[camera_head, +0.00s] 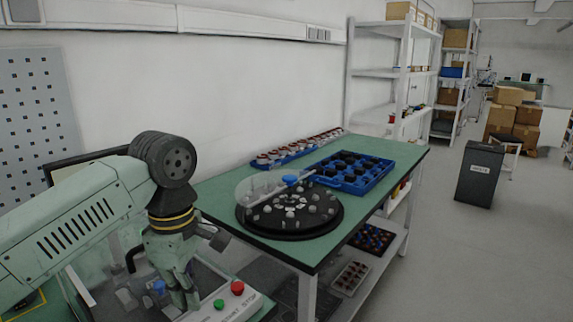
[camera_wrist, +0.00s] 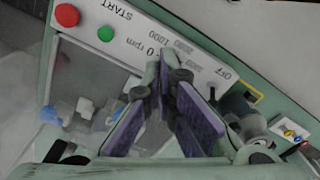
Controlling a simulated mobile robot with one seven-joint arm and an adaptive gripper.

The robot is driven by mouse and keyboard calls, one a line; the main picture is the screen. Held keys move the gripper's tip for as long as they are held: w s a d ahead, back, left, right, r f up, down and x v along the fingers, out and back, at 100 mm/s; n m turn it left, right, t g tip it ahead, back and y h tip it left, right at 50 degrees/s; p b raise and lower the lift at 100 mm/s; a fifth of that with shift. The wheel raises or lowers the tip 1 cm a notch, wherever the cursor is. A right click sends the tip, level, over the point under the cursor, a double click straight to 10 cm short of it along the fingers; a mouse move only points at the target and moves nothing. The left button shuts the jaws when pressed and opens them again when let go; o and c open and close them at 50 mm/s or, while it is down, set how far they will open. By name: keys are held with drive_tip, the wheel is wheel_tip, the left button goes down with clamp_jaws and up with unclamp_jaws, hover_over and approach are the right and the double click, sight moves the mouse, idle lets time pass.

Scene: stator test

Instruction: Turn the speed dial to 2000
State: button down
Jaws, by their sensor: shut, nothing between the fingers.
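The control panel (camera_wrist: 205,28) fills the upper part of the wrist view, seen upside down. It bears printed rpm marks including 1000 and 2000, and the words OFF and START. The speed dial itself is not clearly seen; my fingers cover the area below the rpm marks. My gripper (camera_wrist: 165,72) is shut and empty, its fingertips over the panel close to the marks. Whether they touch the dial, I cannot tell. In the head view my gripper (camera_head: 187,298) points down at the panel (camera_head: 250,301), left of the buttons.
A red button (camera_wrist: 67,15) and a green button (camera_wrist: 105,33) sit on the panel near my fingers. A clear-walled box with parts (camera_wrist: 85,75) adjoins the panel. A black round tray (camera_head: 290,226) and blue crate (camera_head: 378,183) stand on the green table (camera_head: 222,190).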

wheel_tip(320, 180, down, 7)
drive_tip(key=b, duration=0.5)
drive_tip(key=shift+s+r, duration=0.1)
drive_tip(key=shift+s, duration=0.15)
drive_tip(key=shift+s+f+b, duration=0.25)
drive_tip(key=shift+s+b, duration=0.1)
drive_tip(key=shift+s, duration=0.05)
idle(0.4)
drive_tip(key=shift+s+f, duration=0.1)
drive_tip(key=shift+s, duration=0.2)
drive_tip(key=shift+s+a+b, duration=0.1)
drive_tip(key=shift+s+b, duration=0.2)
drive_tip(key=shift+b, duration=0.15)
drive_tip(key=shift+s+a, duration=0.1)
drive_tip(key=shift+r, duration=0.3)
drive_tip(key=shift+s, duration=0.1)
